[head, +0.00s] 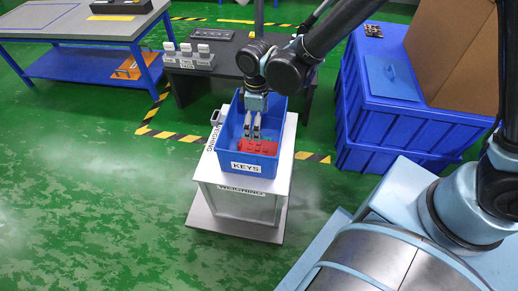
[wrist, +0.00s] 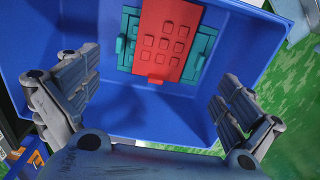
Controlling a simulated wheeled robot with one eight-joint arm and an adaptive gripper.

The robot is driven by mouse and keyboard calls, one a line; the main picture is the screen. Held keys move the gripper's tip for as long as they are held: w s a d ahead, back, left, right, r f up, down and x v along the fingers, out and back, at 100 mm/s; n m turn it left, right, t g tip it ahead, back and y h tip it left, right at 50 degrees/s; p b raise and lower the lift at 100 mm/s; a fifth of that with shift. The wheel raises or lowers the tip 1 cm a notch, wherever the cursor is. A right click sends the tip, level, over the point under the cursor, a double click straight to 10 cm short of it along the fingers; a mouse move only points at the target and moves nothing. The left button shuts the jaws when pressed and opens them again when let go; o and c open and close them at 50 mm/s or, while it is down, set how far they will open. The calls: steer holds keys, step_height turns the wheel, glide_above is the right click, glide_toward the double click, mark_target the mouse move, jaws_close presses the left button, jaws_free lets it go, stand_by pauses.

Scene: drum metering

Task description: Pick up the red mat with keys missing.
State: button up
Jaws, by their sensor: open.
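The red mat (head: 258,147) lies in the blue bin labelled KEYS (head: 268,167). In the wrist view the red mat (wrist: 166,38) shows rows of raised square keys and a small tab at its near edge. It lies over a teal piece (wrist: 206,46) that sticks out on both sides. My gripper (head: 252,130) points down into the bin, above the mat. In the wrist view my gripper (wrist: 155,80) is open and empty, its fingers wide apart, with the mat beyond them.
The bin's walls surround my gripper closely. The bin stands on a white stand labelled WEIGHING (head: 240,200). A dark table (head: 225,62) with small devices is behind it. Large blue crates (head: 385,120) stand at the right. The green floor at left is clear.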

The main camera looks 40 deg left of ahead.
glide_above(258, 149)
steer(key=f, duration=0.5)
steer(key=shift+w+a+f, duration=0.25)
steer(key=shift+a+f, duration=0.05)
steer(key=shift+f, duration=0.05)
steer(key=shift+s+d+f, duration=0.1)
steer(key=shift+d+f, duration=0.05)
steer(key=shift+f, duration=1.2)
steer(key=shift+s+d+f, duration=0.1)
steer(key=shift+f, duration=1.2)
